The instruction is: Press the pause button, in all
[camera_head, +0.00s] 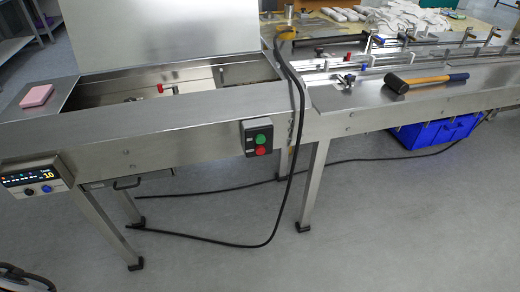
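No button has a label that I can read as pause. A dark button box (257,139) on the front of the steel machine carries a green button (261,139) above a red button (261,151). At the far left, a control panel (36,178) has a lit display reading about 10. Below the display sit a black knob or button (30,191) and a blue button (47,189). I cannot tell whether any button is pressed in. My gripper cannot be made out in this view.
A pink block (37,96) lies on the machine's left end. A mallet (425,82) rests on the right deck. A black cable (297,130) hangs down right of the button box and loops over the floor. A blue crate (436,133) stands underneath. The front floor is mostly clear.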

